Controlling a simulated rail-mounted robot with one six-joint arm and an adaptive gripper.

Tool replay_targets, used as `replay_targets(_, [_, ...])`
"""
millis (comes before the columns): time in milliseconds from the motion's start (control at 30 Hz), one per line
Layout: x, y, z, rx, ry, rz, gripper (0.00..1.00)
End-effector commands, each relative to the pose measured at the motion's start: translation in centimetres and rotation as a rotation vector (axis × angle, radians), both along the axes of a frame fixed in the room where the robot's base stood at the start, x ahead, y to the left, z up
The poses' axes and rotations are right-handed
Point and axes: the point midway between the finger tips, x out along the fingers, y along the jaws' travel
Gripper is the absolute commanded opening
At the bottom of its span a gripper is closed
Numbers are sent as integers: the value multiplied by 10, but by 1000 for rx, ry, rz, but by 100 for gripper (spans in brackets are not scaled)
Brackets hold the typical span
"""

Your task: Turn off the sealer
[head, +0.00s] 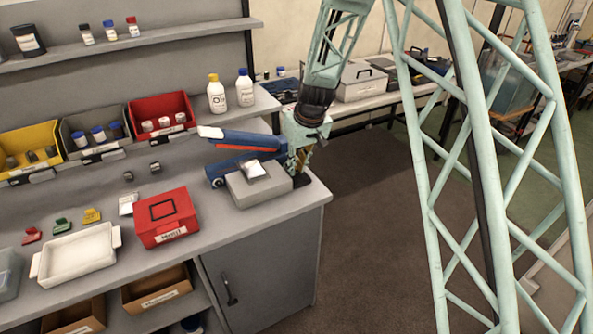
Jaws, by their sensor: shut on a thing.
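The sealer (235,140) is a long blue device with an orange-red stripe and a white left end. It stands near the right end of the grey bench, and its long upper arm slopes up to the left. My gripper (297,166) is lowered at the sealer's right end, pointing down. It is shut on the sealer there. The fingertips are small in view, and the exact part between them, such as any switch, is hidden.
A grey block (240,188) with a small pale metallic piece (254,170) on it stands just in front of the sealer. A red box (166,219) and a white tray (77,256) lie to the left. Two white bottles (216,97) stand behind. The bench ends to the right.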

Motion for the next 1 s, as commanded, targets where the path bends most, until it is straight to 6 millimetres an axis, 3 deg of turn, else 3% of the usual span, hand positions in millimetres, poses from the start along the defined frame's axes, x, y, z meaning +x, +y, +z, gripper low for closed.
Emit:
replay_targets(600, [0, 0, 1, 12, -26, 0, 2])
replay_targets(633, [0, 0, 1, 12, -26, 0, 15])
replay_targets(667, [0, 0, 1, 12, -26, 0, 18])
replay_targets(1000, [0, -1, 1, 11, -24, -1, 18])
